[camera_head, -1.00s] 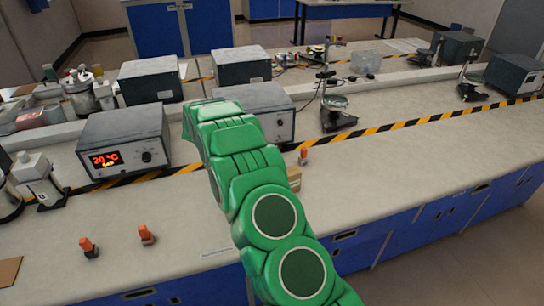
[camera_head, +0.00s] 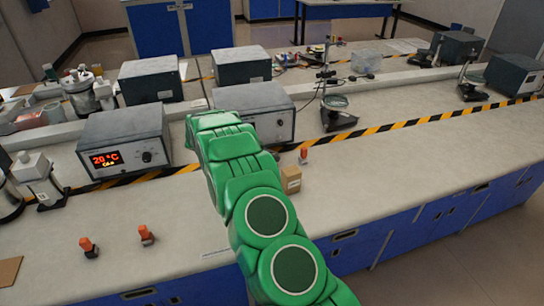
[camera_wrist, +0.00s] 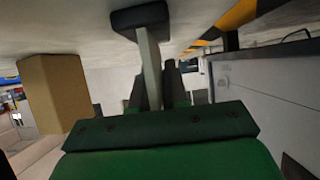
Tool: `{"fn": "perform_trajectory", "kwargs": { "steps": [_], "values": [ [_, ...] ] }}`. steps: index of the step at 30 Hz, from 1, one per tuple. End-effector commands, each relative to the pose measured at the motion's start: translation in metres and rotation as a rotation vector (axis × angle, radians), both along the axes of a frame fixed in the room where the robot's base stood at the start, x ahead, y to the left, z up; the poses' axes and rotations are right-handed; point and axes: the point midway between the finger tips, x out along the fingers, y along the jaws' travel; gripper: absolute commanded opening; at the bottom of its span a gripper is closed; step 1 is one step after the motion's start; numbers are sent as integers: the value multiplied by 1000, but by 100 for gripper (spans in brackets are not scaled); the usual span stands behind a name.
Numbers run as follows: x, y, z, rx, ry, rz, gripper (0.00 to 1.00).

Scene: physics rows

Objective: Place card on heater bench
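A grey instrument with a red 20 °C display (camera_head: 123,150) stands on the bench at left. I cannot tell whether it is the heater bench. A flat brown piece (camera_head: 9,270) lies at the lower left edge; I cannot tell whether it is the card. A thin pale strip (camera_head: 216,252) lies near the front edge. My green arm crosses the middle of the head view and hides my gripper there. In the wrist view, my gripper (camera_wrist: 158,85) shows as grey and dark parts beyond the green wrist.
A small cardboard box (camera_head: 290,180) stands right of my arm; it also shows in the wrist view (camera_wrist: 55,95). Another grey instrument (camera_head: 255,105) stands behind my arm. Orange-topped items (camera_head: 88,247) stand at front left. The bench at right (camera_head: 400,165) is clear.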

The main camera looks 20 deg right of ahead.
Motion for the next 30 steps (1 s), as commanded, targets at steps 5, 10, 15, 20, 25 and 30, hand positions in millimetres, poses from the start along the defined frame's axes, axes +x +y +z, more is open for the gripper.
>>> {"fn": "perform_trajectory", "kwargs": {
  "steps": [5,10,15,20,25,30],
  "values": [
    [0,0,0,0,0,0,36],
    [0,0,0,0,0,0,36],
    [0,0,0,0,0,0,36],
    [0,1,0,1,0,1,36],
    [1,13,7,-1,-2,2,36],
    [3,31,17,-1,-3,-1,36]
  ]
}}
